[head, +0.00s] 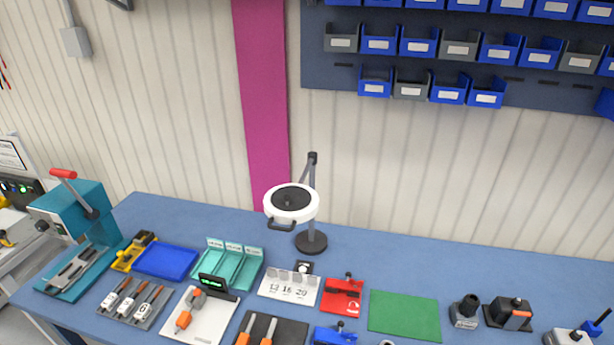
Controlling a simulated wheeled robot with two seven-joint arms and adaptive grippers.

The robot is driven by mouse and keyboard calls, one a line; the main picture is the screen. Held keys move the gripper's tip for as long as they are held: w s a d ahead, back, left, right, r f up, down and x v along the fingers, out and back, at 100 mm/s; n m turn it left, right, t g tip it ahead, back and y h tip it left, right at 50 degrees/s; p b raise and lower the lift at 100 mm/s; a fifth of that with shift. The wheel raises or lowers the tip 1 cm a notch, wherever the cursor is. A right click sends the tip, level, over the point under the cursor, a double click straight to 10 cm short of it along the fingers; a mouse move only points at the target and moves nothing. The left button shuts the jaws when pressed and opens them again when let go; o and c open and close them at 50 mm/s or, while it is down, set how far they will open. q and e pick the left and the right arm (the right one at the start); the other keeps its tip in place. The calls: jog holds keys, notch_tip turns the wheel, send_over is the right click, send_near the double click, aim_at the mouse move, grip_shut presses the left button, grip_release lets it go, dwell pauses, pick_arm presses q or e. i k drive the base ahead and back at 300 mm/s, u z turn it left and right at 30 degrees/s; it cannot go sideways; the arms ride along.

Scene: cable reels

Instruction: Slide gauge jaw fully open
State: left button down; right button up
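Neither of my grippers is in view. No part is clearly readable as the gauge jaw from here. A white plate (205,328) at the front left carries a black display with green characters (212,284) and a grey-and-orange piece (189,310) lying aslant on it. A white board marked 13, 16, 20 (289,290) with grey tabs on top lies right of it. A red block with a dark knob (343,297) stands beside that board. I cannot tell which of these is the gauge, or how far any jaw is open.
A ring lamp (292,203) stands at the back middle of the blue bench (420,262). A teal lever press (75,220), blue tray (165,262), teal bins (228,263) and green mat (404,315) are spread over it. The back right is clear.

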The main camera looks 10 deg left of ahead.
aim_at(201, 298)
jog(key=z, duration=0.25)
jog(key=k, duration=0.7)
jog(key=u, duration=1.1)
jog(key=i, duration=0.45)
